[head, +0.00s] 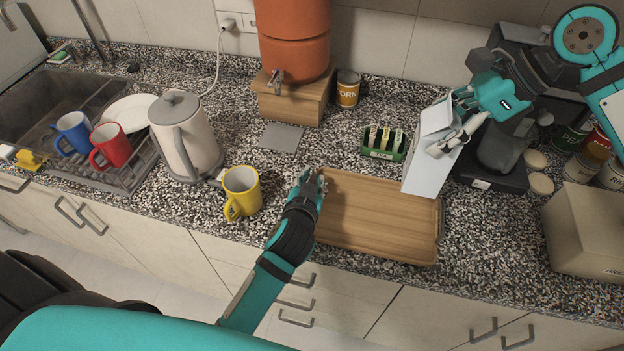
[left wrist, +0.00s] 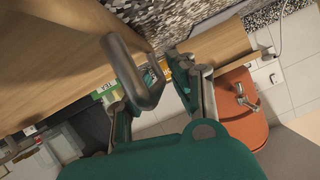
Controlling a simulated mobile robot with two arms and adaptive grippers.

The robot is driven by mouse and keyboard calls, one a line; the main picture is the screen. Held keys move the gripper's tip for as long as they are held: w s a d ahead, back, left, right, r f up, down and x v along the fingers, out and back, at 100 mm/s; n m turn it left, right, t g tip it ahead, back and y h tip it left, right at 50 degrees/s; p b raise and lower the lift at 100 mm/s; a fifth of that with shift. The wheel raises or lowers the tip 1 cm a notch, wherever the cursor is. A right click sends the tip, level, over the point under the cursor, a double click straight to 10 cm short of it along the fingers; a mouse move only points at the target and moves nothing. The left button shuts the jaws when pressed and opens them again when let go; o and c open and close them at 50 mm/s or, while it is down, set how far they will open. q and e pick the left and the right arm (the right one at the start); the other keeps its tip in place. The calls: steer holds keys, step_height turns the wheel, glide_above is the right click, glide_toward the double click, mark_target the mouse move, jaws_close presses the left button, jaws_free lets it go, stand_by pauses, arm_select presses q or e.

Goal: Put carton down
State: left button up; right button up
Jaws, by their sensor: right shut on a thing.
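The white carton (head: 427,172) hangs tilted in my right gripper (head: 457,128), above the right back part of the wooden tray (head: 375,215). My right gripper is shut on its upper right side. My left gripper (head: 312,184) is at the tray's left edge. In the left wrist view its fingers (left wrist: 160,95) are apart, with the tray's grey handle (left wrist: 137,72) close by. I cannot tell whether they touch the handle. The carton's far side is hidden.
A yellow mug (head: 241,190) and a kettle (head: 185,138) stand left of the tray. A green tea box (head: 383,143) sits behind it. A coffee machine (head: 490,175) and a beige box (head: 590,230) stand right. The tray looks empty.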

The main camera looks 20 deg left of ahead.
mark_target(418, 184)
arm_select(q)
jaws_close()
arm_select(e)
step_height(418, 184, down, 14)
steer(key=shift+f, duration=0.1)
stand_by(0.6)
steer(key=shift+f, duration=0.1)
steer(key=o, duration=1.8)
steer(key=shift+f, duration=0.1)
steer(key=shift+c, duration=0.2)
steer(key=v, duration=1.2)
steer(key=shift+r, duration=0.25)
